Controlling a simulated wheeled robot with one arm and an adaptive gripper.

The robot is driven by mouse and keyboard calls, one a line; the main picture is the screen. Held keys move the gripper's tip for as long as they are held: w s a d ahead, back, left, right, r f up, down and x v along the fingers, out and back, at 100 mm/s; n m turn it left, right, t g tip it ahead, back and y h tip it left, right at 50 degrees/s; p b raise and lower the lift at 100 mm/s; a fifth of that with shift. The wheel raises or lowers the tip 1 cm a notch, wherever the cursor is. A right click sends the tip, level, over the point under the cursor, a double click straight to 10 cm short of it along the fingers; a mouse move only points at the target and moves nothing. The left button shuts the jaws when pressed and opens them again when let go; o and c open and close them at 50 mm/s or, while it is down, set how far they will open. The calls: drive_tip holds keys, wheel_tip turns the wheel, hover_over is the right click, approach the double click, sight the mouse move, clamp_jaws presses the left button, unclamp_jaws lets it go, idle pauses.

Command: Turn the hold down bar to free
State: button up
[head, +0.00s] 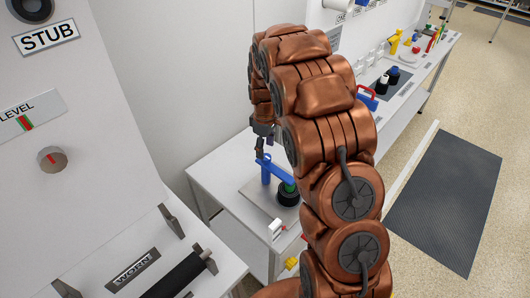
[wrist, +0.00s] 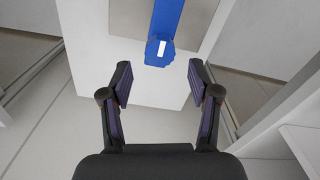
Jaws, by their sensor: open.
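A blue bar (head: 278,174), which looks like the hold down bar, stands over a grey plate (head: 254,192) on the white bench. It has an upright blue post at its left end, and its other end is by a black round part with green on top (head: 287,193). In the wrist view the blue bar (wrist: 165,22) comes down from the top edge and ends in a blue block with a white mark. My gripper (wrist: 160,72) is open and empty, its fingers either side of the block's line. In the head view my gripper (head: 263,147) is just above the post.
A white block with a red part (head: 277,229) sits on the bench's front edge. A console with a knob (head: 52,159) and a dark roller (head: 180,276) is at left. A dark mat (head: 450,195) lies on the floor.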

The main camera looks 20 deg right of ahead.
drive_tip(key=shift+f+p, duration=0.4)
drive_tip(key=shift+f, duration=1.4)
clamp_jaws()
